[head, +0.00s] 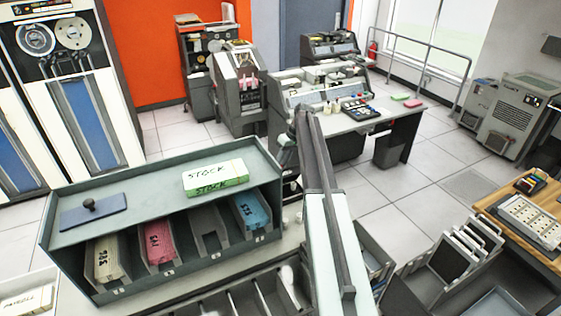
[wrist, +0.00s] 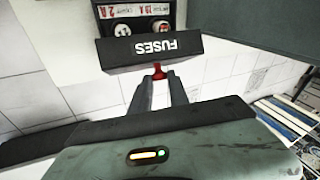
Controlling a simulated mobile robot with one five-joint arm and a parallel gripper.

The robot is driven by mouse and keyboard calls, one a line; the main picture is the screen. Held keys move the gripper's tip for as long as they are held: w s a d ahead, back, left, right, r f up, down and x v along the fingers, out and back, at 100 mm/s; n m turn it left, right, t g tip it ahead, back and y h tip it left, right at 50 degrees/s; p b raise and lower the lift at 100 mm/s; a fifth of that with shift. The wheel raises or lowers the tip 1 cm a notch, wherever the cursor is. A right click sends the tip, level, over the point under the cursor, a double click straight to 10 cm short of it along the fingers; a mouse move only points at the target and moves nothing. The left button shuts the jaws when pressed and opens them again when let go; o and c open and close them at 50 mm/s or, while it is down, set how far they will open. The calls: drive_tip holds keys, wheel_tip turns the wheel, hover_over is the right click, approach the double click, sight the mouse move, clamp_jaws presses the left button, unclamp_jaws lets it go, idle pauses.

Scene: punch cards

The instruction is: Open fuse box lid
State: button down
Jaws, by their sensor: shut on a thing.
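The fuse box (wrist: 140,12) is at the top of the wrist view, with round white fuses and red-and-white labels showing inside. Its dark lid (wrist: 120,50), marked FUSES upside down in this view, stands away from the box's inside, so the fuses are uncovered. A small red knob (wrist: 158,68) sticks out at the lid's near edge. My gripper (wrist: 159,78) is shut on this knob, one finger on each side. How far the lid has swung cannot be told. I cannot make out the fuse box or my fingertips in the head view.
A grey-green card rack (head: 150,225) with card decks stands at the left front, a STOCK box (head: 215,178) on top. A desk console (head: 375,125) stands behind my arm. A wooden table (head: 520,220) is at the right. Tiled floor (head: 440,160) is clear between.

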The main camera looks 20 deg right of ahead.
drive_tip(key=shift+w+a, duration=0.25)
drive_tip(key=shift+d, duration=0.1)
drive_tip(key=c, duration=1.3)
unclamp_jaws()
drive_tip(key=shift+f, duration=0.1)
drive_tip(key=shift+d, duration=0.1)
drive_tip(key=p+v, duration=0.7)
drive_tip(key=shift+w+d+r, duration=0.15)
drive_tip(key=shift+r, duration=0.2)
